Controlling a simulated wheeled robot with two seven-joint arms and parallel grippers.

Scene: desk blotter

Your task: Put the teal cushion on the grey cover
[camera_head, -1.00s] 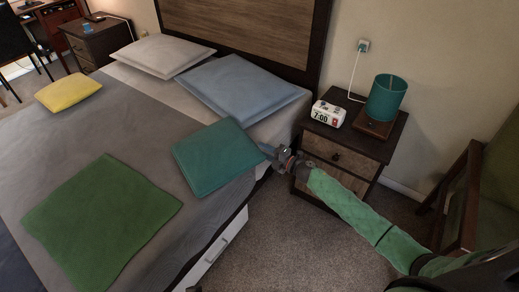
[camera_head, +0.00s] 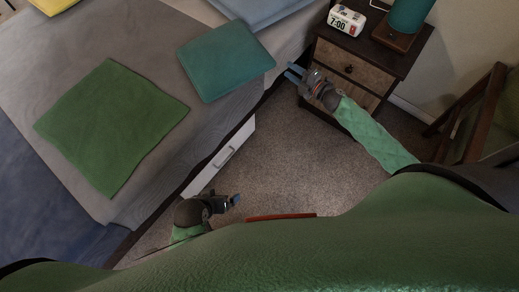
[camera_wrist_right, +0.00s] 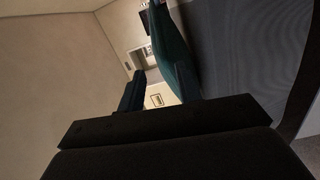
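The teal cushion (camera_head: 226,62) lies flat on the bed near its right edge, below the blue pillow. Its left and lower parts rest on the grey cover (camera_head: 150,35); what lies under its upper right part is hidden. My right gripper (camera_head: 294,72) is just right of the cushion's right corner, with a small gap. Its two blue fingers look apart, with nothing seen between them. In the right wrist view a teal shape, apparently the cushion (camera_wrist_right: 174,50), stands beside a grey surface. My left gripper (camera_head: 232,201) is low beside the bed, its finger opening unclear.
A green square cloth (camera_head: 110,125) lies on the cover left of the cushion. The blue pillow (camera_head: 255,10) is above it. A nightstand (camera_head: 350,70) with a clock (camera_head: 346,20) and teal lamp (camera_head: 408,15) stands right. Carpet (camera_head: 275,150) between bed and my body is clear.

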